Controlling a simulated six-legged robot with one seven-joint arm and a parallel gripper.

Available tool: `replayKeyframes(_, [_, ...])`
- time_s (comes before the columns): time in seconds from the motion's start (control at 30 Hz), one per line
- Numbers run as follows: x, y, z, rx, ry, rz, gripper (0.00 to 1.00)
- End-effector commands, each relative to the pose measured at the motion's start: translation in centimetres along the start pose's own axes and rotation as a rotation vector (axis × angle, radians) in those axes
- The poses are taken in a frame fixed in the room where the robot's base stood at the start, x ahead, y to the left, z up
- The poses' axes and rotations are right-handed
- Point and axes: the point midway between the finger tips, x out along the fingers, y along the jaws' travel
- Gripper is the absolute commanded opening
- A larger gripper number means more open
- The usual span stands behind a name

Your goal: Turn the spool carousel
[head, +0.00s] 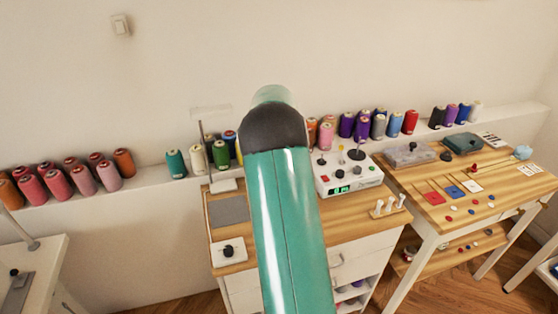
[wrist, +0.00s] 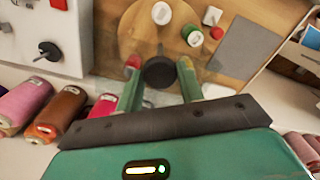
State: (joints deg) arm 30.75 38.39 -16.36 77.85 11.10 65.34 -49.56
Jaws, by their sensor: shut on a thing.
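The spool carousel (wrist: 138,36) is a round wooden disc in the wrist view, carrying a white spool (wrist: 161,13), a white-and-green spool (wrist: 192,36) and a small red piece by my left fingertip. A dark round knob (wrist: 159,73) stands near its lower edge. My gripper (wrist: 159,66) has one green finger on each side of this knob and is shut on it; the exact contact is hard to see. In the head view my green arm reaches over the wooden-topped cabinet (head: 233,254) and hides the carousel and my gripper.
A white control box (head: 349,174) with knobs stands right of my arm. A grey mat (head: 229,211) and a black-knobbed white plate (head: 229,252) lie to the left. Several thread spools line the wall ledge (head: 148,190) behind. A second wooden table (head: 434,212) is at right.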

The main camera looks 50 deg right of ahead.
Motion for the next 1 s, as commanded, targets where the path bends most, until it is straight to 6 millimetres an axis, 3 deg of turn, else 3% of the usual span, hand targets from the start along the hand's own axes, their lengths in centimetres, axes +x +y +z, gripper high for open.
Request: replayKeyframes(1.0, [-0.11,0.06,-0.06,-0.507,0.003,0.003,0.00])
